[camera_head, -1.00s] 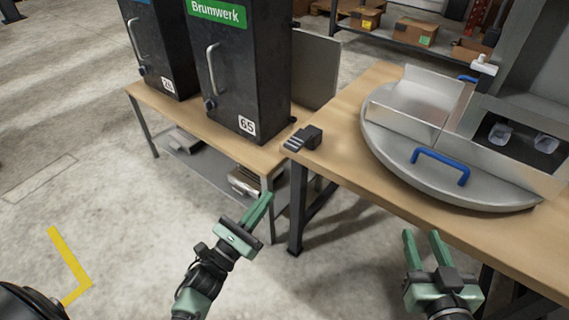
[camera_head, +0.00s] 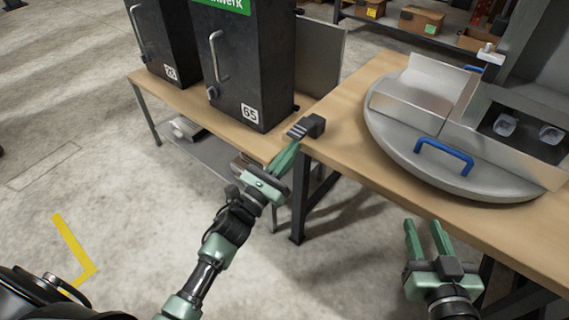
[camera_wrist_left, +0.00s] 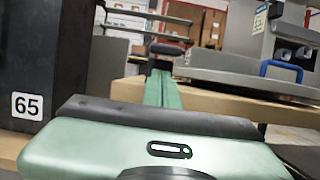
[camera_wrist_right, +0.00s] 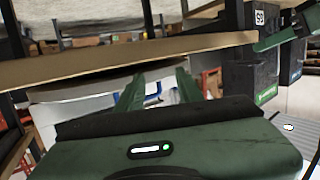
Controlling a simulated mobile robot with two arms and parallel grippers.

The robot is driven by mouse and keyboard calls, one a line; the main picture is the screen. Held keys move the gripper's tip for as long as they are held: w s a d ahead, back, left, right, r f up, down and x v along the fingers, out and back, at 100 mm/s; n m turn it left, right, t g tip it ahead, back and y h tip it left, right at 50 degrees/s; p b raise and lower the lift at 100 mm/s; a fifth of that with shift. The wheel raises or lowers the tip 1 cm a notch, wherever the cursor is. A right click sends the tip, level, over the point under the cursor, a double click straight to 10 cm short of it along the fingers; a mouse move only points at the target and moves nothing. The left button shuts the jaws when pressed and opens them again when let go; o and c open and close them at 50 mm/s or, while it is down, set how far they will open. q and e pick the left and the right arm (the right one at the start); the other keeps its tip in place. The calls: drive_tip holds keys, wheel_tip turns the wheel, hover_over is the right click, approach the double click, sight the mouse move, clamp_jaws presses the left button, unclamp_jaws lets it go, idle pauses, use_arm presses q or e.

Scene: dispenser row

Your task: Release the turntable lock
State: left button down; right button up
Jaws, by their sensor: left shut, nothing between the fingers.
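The round grey turntable (camera_head: 400,150) with upright metal dividers and a blue handle (camera_head: 444,152) sits on the right table. A small black lever-like device (camera_head: 309,127) with a ribbed pad is at that table's left corner; I cannot tell for sure whether it is the lock. A small white fitting (camera_head: 489,52) stands behind the turntable. My left gripper (camera_head: 287,154) is shut and empty, its tips just in front of and below the black device, which shows beyond the fingers in the left wrist view (camera_wrist_left: 168,50). My right gripper (camera_head: 426,238) is open and empty before the table's front edge.
Two dark cabinets, one marked 65 (camera_head: 243,80), stand on the left wooden table (camera_head: 225,127). A grey machine column (camera_head: 530,50) rises behind the turntable. Shelves with boxes (camera_head: 420,20) are at the back. The tabletop between device and turntable is clear.

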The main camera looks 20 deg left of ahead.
use_arm(q)
drive_tip(key=shift+s+r, duration=0.1)
drive_tip(key=shift+r, duration=0.7)
use_arm(e)
drive_tip(key=shift+s+d+f+g+h, duration=0.1)
drive_tip(key=shift+s+f+g+h, duration=0.1)
drive_tip(key=shift+f, duration=0.2)
drive_tip(key=shift+s+d+f+g+h, duration=0.1)
drive_tip(key=shift+f+g, duration=0.1)
drive_tip(key=shift+f, duration=0.15)
drive_tip(key=shift+f, duration=0.1)
